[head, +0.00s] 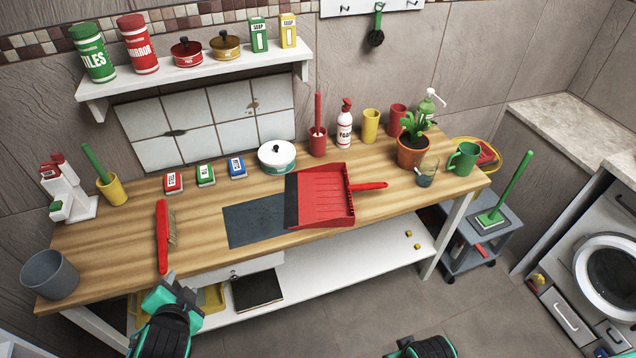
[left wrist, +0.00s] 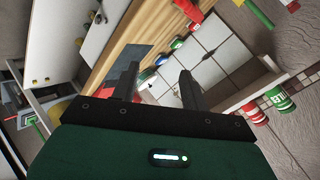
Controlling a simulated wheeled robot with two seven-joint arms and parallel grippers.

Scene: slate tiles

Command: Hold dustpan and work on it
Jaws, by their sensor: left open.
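The red dustpan (head: 328,200) lies on the wooden worktop, its dark lip facing left and its red handle (head: 370,186) pointing right. Its lip side overlaps a dark grey patch (head: 250,222) with specks on it. A red hand brush (head: 162,238) with tan bristles lies to the left, near the front edge. My left gripper (head: 174,284) is open and empty, just in front of the table edge below the brush, well left of the dustpan. Its two fingers stand apart in the left wrist view (left wrist: 158,82). My right gripper (head: 424,348) shows only partly at the bottom edge; its fingers are hidden.
A grey cup (head: 50,275) stands at the left corner. Bare wood surrounds the brush.

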